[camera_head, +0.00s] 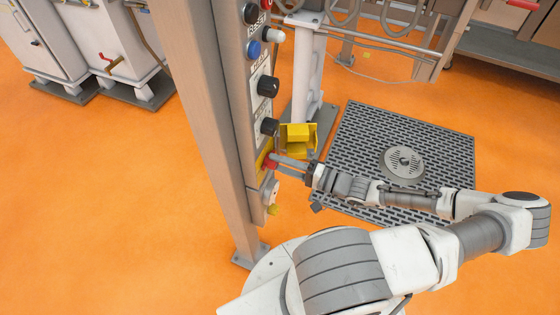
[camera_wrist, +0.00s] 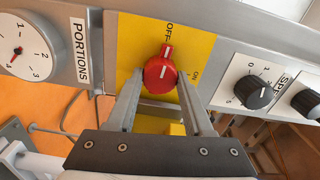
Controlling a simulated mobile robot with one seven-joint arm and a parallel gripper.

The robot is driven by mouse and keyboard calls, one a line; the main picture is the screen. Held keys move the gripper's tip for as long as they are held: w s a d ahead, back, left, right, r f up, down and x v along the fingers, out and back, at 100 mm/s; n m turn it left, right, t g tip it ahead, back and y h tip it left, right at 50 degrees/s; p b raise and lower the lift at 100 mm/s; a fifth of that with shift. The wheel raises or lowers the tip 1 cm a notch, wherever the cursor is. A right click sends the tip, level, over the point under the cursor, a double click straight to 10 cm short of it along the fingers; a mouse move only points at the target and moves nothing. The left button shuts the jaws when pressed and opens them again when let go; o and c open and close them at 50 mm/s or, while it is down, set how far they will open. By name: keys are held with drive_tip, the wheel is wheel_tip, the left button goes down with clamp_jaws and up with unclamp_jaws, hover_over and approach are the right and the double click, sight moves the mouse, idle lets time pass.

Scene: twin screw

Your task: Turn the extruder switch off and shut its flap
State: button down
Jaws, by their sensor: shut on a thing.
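The red extruder switch knob (camera_wrist: 160,75) sits on a yellow plate (camera_wrist: 202,47) marked OFF and ON. Its handle with a white mark points up towards the OFF label. My gripper (camera_wrist: 159,88) has one finger on each side of the knob and is shut on it. In the head view my gripper (camera_head: 280,162) reaches the red knob (camera_head: 269,163) from the right. The yellow flap (camera_head: 298,134) stands open, sticking out from the panel just above my fingers. Part of it shows between the fingers in the wrist view (camera_wrist: 178,129).
A black SPEED dial (camera_wrist: 253,92) is right of the yellow plate, and a white PORTIONS dial (camera_wrist: 20,48) is to the left. The grey panel post (camera_head: 205,110) rises on the left. A floor grate (camera_head: 375,150) lies behind my arm.

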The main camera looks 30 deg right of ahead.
drive_tip(key=shift+n, duration=0.6)
drive_tip(key=shift+c, duration=1.5)
unclamp_jaws()
drive_tip(key=shift+s+d, duration=0.15)
